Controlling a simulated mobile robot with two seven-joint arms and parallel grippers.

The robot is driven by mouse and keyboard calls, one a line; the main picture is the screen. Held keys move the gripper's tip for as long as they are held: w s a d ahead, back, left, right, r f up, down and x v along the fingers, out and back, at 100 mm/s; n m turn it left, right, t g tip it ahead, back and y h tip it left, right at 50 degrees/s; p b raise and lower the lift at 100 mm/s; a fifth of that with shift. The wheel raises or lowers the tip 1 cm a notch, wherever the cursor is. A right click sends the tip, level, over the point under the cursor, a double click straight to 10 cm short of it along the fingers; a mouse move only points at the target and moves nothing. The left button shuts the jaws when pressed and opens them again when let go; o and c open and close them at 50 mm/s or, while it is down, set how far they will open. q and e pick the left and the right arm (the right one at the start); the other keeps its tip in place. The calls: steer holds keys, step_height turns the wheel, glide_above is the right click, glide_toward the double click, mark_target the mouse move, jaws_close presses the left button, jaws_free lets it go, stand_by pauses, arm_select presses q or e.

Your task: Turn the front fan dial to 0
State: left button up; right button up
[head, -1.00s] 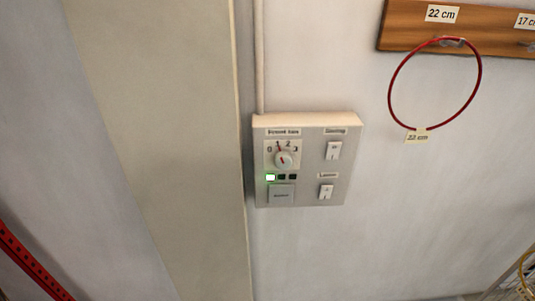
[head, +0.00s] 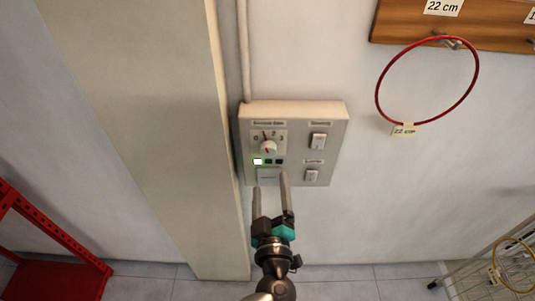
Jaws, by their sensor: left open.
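The fan dial (head: 268,147) is a round pale knob with a red pointer on the upper left of a grey wall panel (head: 325,163). Its scale carries small numbers, and the pointer points up and slightly left, near the 1 mark. Below it is a row of three small lamps, the left one (head: 258,161) lit. My left gripper (head: 270,180) is in front of the panel's lower part, fingers up and apart, empty, just below the dial and not around it. It partly covers the button under the lamps. My right gripper is not in view.
A pillar (head: 140,120) stands close on the left. A red ring (head: 428,80) hangs from a wooden rail (head: 480,28) at upper right. A red frame (head: 50,240) and a wire rack (head: 480,262) stand at the sides.

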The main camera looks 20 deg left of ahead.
mark_target(268, 153)
arm_select(q)
steer(key=b+x, duration=0.3)
steer(key=x, duration=0.6)
steer(key=shift+w+f, duration=0.1)
steer(key=shift+w, duration=0.25)
steer(key=shift+w+a, duration=0.25)
steer(key=shift+w, duration=0.35)
steer(key=shift+c, duration=0.3)
jaws_close()
